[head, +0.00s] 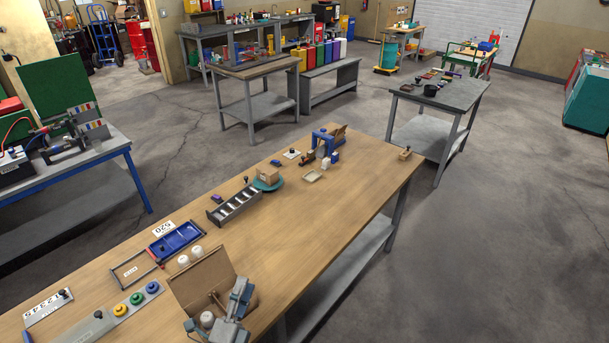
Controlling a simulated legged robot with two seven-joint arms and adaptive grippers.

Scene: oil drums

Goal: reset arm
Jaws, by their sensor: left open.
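My left gripper (239,296) is at the bottom of the head view, grey-blue, over the front part of the long wooden-topped workbench (330,225). It is open, and I see nothing held between its fingers. It is in front of an open brown box (198,277), partly covering it. I cannot tell whether it touches the box. My right gripper is not in view.
Near the box are white round pieces (196,252), a blue tray (176,242) and a panel with coloured buttons (120,310). A slotted grey rack (235,206) and a blue arch-shaped fixture (328,140) stand farther along. The bench's right side is mostly clear.

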